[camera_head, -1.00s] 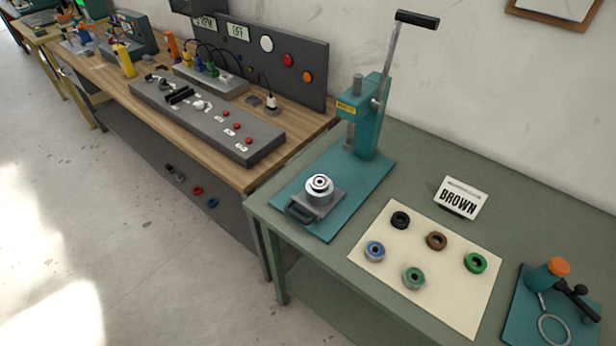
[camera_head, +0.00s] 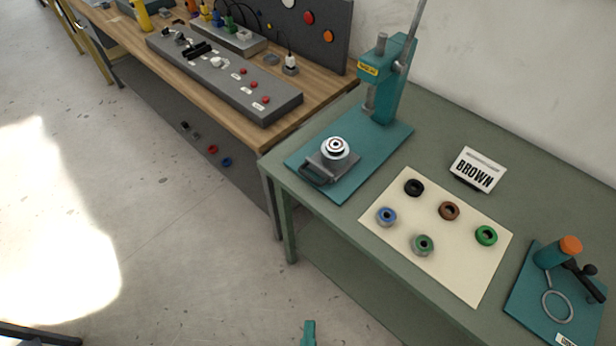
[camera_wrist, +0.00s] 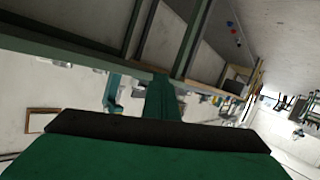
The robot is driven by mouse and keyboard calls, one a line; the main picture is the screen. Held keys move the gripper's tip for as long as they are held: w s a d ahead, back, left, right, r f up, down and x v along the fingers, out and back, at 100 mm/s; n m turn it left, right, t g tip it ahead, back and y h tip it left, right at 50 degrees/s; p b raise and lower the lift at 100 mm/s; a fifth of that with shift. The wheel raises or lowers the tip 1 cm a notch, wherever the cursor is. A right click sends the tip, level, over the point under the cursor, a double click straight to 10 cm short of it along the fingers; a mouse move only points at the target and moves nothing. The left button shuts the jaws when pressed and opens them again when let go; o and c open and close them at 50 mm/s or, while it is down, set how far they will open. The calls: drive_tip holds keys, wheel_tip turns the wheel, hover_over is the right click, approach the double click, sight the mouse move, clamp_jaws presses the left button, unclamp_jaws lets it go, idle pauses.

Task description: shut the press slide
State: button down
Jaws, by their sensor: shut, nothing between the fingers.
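The teal press (camera_head: 385,85) stands on the green table, with its column at the back of a teal base plate (camera_head: 385,150). The press slide (camera_head: 328,168) is a grey block with a dark loop handle (camera_head: 316,177). It sits at the front end of the base plate, out in front of the column. A silver ring-shaped part (camera_head: 335,147) rests on the slide. My gripper (camera_head: 309,333) shows only as a teal tip at the bottom edge, low over the floor and well apart from the press. In the wrist view its teal fingers (camera_wrist: 163,100) are together and empty.
A cream mat (camera_head: 470,270) holds several coloured rings, right of the press. A "BROWN" sign (camera_head: 478,170) stands behind it. A teal fixture (camera_head: 560,285) is at the far right. A wooden bench (camera_head: 245,122) with a control panel adjoins at left. The floor in front is clear.

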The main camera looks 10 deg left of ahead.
drive_tip(key=w+a+f+n+g+h, duration=0.1)
drive_tip(key=w+a+f+n, duration=0.25)
drive_tip(key=w+n, duration=0.5)
drive_tip(key=w+a+f+n+g, duration=0.1)
drive_tip(key=w+a+f+n, duration=0.25)
drive_tip(key=w+n, duration=0.55)
drive_tip(key=w+a+r+n+h, duration=0.3)
drive_tip(key=a+r+n+h, duration=0.1)
drive_tip(key=r, duration=0.5)
drive_tip(key=w+a+r+n+h, duration=0.3)
drive_tip(key=r+n+h, duration=0.2)
drive_tip(key=r, duration=0.4)
drive_tip(key=x, duration=1.3)
drive_tip(key=shift+w+f, duration=0.25)
drive_tip(key=shift+f, duration=0.1)
